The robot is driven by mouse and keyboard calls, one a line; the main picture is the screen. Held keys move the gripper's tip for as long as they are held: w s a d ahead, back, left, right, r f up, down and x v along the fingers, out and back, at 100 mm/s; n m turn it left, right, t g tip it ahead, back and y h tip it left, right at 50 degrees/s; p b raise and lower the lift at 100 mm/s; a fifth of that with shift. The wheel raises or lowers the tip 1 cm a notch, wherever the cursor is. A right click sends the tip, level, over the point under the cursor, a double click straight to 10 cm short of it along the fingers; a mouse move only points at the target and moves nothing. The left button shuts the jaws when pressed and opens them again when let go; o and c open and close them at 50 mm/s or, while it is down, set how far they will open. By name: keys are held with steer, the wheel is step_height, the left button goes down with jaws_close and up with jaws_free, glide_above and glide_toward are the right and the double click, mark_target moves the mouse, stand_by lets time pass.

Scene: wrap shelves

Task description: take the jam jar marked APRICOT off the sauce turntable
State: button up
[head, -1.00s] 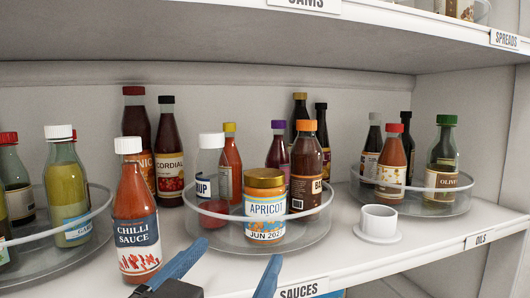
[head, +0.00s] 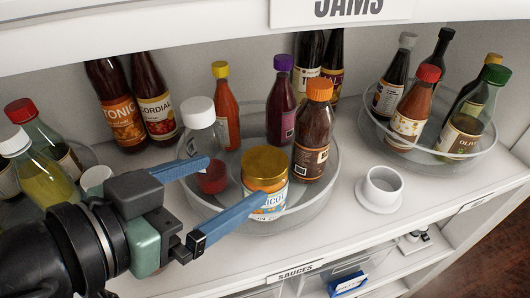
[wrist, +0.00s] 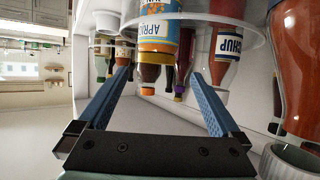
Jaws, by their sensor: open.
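The APRICOT jam jar (head: 264,170) has a gold lid and a white, blue and orange label. It stands upright at the front of the clear-walled sauce turntable (head: 312,212). My gripper (head: 246,177) is open and empty, with blue fingers reaching in from the left. One finger overlaps the jar's lower front in the head view, and the other points at the white-capped bottle (head: 202,128). I cannot tell whether either finger touches anything.
A brown orange-capped bottle (head: 312,135) stands right of the jar. An orange yellow-capped bottle (head: 225,110) and a purple-capped bottle (head: 281,100) stand behind. A white cup (head: 382,186) is on the shelf at right. Another white-capped bottle (head: 97,180) is partly hidden by my arm. The JAMS shelf edge (head: 200,25) is above.

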mark_target(255, 171)
steer(key=p+x, duration=0.1)
steer(key=x, duration=0.5)
steer(key=shift+d+f, duration=0.1)
steer(key=shift+d, duration=0.2)
steer(key=shift+w+d+f+p, duration=0.1)
steer(key=shift+w+d+p, duration=0.15)
steer(key=shift+p, duration=0.1)
steer(key=p+x, duration=0.2)
steer(key=x, duration=0.3)
steer(key=shift+f, duration=0.15)
jaws_close()
